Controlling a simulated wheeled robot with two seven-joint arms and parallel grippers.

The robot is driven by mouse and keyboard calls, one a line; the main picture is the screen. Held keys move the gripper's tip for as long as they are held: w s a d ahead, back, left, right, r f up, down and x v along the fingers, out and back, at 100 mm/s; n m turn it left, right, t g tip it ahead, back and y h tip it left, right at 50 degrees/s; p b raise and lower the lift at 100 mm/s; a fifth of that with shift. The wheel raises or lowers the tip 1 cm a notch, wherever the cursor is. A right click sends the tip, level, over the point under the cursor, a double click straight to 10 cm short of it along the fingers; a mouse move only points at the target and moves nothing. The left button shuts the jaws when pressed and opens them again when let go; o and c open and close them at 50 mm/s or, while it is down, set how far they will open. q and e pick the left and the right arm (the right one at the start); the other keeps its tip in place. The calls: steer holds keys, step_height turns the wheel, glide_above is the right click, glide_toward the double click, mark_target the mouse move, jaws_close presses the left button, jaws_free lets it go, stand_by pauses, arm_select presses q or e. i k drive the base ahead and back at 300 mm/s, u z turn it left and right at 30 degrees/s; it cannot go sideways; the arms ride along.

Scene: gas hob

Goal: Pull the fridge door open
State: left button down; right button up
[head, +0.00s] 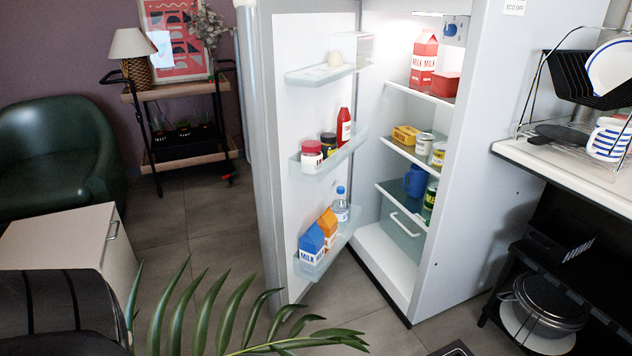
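The fridge (459,170) stands right of centre with its inside showing. Its door (299,115) is wide open and swung out to the left, with its inner face and loaded shelves towards me. The door's outer face and its handle are mostly hidden; a pale rounded piece shows at the door's top left edge, cut by the frame. Neither of my grippers can be made out in the head view, so nothing shows touching the door.
Green plant leaves (225,318) cross the bottom foreground. A white cabinet (60,237) and green armchair (55,150) stand left, with a trolley (180,92) behind. A counter (570,172) with a dish rack (590,80) is right. Tiled floor (185,225) is bare left of the door.

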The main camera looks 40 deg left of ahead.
mark_target(290, 93)
steer(key=z, duration=0.15)
steer(key=i, duration=0.95)
steer(key=u, duration=1.85)
